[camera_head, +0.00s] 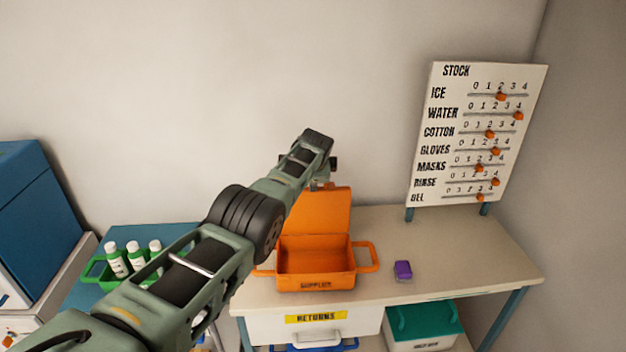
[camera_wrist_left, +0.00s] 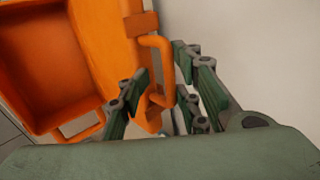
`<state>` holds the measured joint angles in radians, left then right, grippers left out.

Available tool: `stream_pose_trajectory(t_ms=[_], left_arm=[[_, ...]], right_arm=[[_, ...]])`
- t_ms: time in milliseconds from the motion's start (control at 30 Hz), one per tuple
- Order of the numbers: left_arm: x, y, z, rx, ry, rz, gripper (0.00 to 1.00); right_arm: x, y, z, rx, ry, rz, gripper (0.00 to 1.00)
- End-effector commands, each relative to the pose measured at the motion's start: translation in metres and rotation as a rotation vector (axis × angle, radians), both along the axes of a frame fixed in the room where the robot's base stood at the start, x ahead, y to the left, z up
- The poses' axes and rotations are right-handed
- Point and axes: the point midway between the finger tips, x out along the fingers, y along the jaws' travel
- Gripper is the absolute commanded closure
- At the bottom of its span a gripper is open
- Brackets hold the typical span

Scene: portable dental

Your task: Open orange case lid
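The orange case (camera_head: 315,282) stands on the beige counter with its open tray facing up. Its lid (camera_head: 322,212) is raised upright at the back, so the case stands open. My left arm reaches across from the lower left, and its gripper (camera_head: 318,182) is at the lid's top edge, mostly hidden by my wrist. In the left wrist view the orange case (camera_wrist_left: 60,70) fills the left side. An orange loop handle (camera_wrist_left: 168,62) on the lid lies between the fingers of my left gripper (camera_wrist_left: 163,78), which look apart around it. My right gripper is not in view.
A small purple block (camera_head: 403,270) lies right of the case on the counter (camera_head: 440,240). A stock board (camera_head: 475,135) stands behind at the right. A green carrier (camera_head: 98,270) with white bottles is at left. A white RETURNS drawer (camera_head: 285,328) and teal-lidded box (camera_head: 425,320) are below.

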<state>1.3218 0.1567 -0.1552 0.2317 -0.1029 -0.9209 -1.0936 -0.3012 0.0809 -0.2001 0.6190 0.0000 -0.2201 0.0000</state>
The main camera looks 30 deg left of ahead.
Motion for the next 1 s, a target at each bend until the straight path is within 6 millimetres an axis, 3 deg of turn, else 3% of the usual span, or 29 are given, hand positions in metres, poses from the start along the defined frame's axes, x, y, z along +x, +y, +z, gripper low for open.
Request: stream_pose_trajectory(t_ms=[567, 1000], left_arm=[[-0.014, -0.007, 0.016, 0.0, 0.001, -0.001, 0.71], [-0.048, -0.026, 0.067, 0.001, -0.004, -0.001, 0.71]], right_arm=[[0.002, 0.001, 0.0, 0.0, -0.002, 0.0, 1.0], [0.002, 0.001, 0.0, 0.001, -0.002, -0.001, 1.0]])
